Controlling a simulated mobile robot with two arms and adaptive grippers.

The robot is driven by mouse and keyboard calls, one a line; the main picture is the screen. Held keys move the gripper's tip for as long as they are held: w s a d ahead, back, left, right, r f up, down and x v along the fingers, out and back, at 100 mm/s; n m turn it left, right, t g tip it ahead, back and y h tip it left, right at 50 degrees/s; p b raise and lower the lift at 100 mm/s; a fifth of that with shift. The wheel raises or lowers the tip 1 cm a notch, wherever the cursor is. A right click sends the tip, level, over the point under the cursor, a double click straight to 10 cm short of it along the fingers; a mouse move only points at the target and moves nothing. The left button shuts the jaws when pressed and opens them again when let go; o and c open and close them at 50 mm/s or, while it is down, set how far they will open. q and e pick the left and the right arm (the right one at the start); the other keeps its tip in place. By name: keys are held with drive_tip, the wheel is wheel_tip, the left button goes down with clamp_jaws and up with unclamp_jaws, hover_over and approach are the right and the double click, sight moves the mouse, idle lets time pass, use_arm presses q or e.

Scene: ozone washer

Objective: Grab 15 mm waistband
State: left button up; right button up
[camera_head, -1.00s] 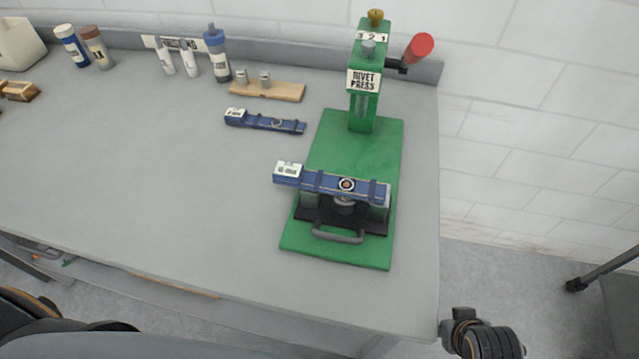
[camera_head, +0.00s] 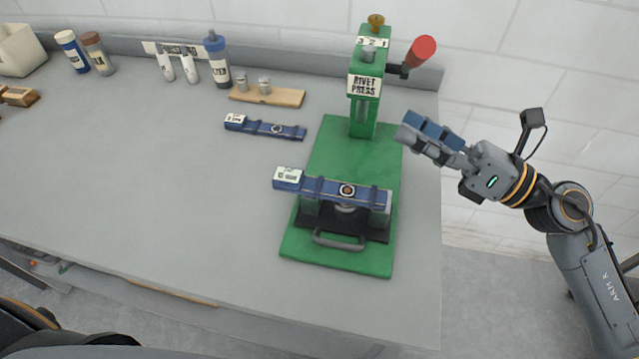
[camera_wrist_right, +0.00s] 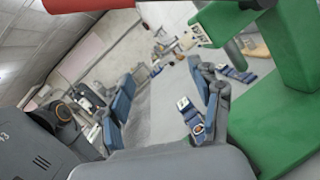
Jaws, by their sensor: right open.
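Two blue waistband bars with white end labels show in the head view; the labels are too small to read surely. One blue bar (camera_head: 330,189) lies across the black holder on the green rivet press, with a round ring at its middle. The other blue bar (camera_head: 265,128) lies on the table left of the press. My right gripper (camera_head: 424,133) is open and empty, raised to the right of the press column. In the right wrist view its blue-padded fingers (camera_wrist_right: 163,82) are apart, and the right finger partly hides the nearer bar (camera_wrist_right: 190,116). My left gripper is not in view.
The rivet press (camera_head: 364,95) with its red-ended lever (camera_head: 420,50) stands at the table's right edge. A wooden block (camera_head: 267,94) with two metal pieces and several bottles (camera_head: 217,62) stand along the back. The grey table's (camera_head: 150,190) middle is clear.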

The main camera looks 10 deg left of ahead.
drive_tip(key=s+d+f+n+g+h, duration=0.1)
drive_tip(key=d+f+n+g+h, duration=0.2)
drive_tip(key=f+n+g+h, duration=0.3)
drive_tip(key=n+p, duration=0.2)
drive_tip(key=p, duration=0.1)
approach(330, 187)
drive_tip(key=shift+s+a+f+t, duration=0.1)
drive_tip(key=shift+s+a+t, duration=0.15)
drive_tip(key=shift+a, duration=0.25)
drive_tip(key=shift+s+a+f+t, duration=0.1)
drive_tip(key=shift+s+a+t, duration=0.1)
drive_tip(key=shift+a, duration=0.6)
drive_tip(key=p+x, duration=0.2)
drive_tip(key=x, duration=0.1)
drive_tip(key=shift+a+f, duration=0.55)
drive_tip(key=shift+a, duration=0.15)
drive_tip(key=shift+w+d, duration=0.1)
drive_tip(key=c, duration=1.3)
drive_tip(key=shift+r, duration=0.1)
